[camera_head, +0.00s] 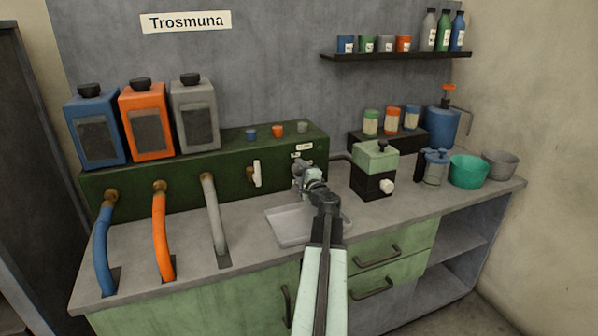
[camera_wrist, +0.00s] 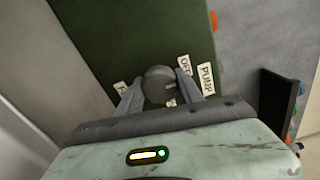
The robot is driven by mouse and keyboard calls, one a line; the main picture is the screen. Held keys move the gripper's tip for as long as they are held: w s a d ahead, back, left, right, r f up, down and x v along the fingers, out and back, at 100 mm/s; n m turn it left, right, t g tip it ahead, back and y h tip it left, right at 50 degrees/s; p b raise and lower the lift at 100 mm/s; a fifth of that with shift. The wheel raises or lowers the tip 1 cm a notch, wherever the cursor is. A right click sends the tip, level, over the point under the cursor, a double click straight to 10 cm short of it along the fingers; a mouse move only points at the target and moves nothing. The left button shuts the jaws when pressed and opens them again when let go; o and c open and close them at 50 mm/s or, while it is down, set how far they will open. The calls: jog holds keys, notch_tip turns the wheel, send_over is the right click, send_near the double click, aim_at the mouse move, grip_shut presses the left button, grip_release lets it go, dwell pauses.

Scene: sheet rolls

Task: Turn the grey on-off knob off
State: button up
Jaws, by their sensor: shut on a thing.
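The grey knob (camera_wrist: 158,84) is round and sits on the dark green panel (camera_wrist: 110,35). It fills the space between the two fingers of my gripper (camera_wrist: 159,80), which is shut on it from both sides. A label reading OFF (camera_wrist: 185,68) is beside the right finger, and a PUMP label (camera_wrist: 206,78) is further right. Another label (camera_wrist: 121,88), partly hidden, is by the left finger. A small pale mark shows below the knob; I cannot tell whether it is the pointer. In the head view my gripper (camera_head: 306,177) is at the panel's right end and mostly hides the knob.
A white lever (camera_head: 257,173) sticks out of the panel to the left. A shallow tray (camera_head: 290,227) lies below my gripper. A green and black machine (camera_head: 373,172) stands close on the right. Blue, orange and grey hoses (camera_head: 213,215) run down at the left.

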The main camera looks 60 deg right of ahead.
dwell(0.4)
jog(key=o, duration=1.4)
jog(key=shift+a, duration=0.1)
jog(key=v, duration=0.7)
jog(key=shift+s+a, duration=0.15)
jog(key=shift+s, duration=0.15)
